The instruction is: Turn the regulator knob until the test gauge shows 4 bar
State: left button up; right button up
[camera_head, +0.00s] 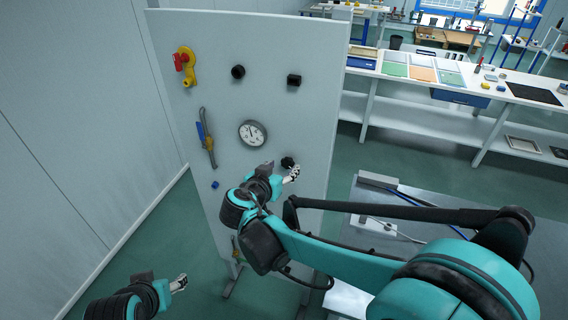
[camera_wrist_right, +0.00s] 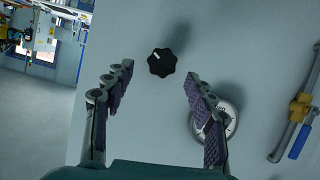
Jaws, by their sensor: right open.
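The regulator knob (camera_head: 288,162) is black and sits on the grey upright panel, right of the round white test gauge (camera_head: 252,133). The gauge needle is too small to read. My right gripper (camera_head: 292,174) is close to the knob and partly overlaps it in the head view. In the wrist view the lobed knob (camera_wrist_right: 162,62) with a white mark shows between the open fingers of my right gripper (camera_wrist_right: 158,75), with nothing held. The gauge (camera_wrist_right: 230,122) is partly hidden by a finger there. My left gripper (camera_head: 179,283) is low at left, away from the panel; its jaws are unclear.
The panel (camera_head: 300,60) also carries a yellow valve with a red handle (camera_head: 184,64), two black fittings (camera_head: 238,72) (camera_head: 294,80), a blue-handled valve (camera_head: 206,137) and a small blue part (camera_head: 215,184). A grey table (camera_head: 400,200) stands at right.

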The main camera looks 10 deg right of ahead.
aim_at(286, 163)
jog(key=x, duration=0.3)
jog(key=shift+w+f, duration=0.2)
jog(key=shift+w, duration=0.2)
jog(key=shift+w+d+f, duration=0.1)
jog(key=shift+w+d, duration=0.05)
jog(key=shift+d, duration=0.15)
jog(key=c, duration=1.2)
jog(key=shift+o, duration=0.2)
jog(key=shift+a+n+b, duration=0.1)
jog(key=shift+n+b, duration=0.2)
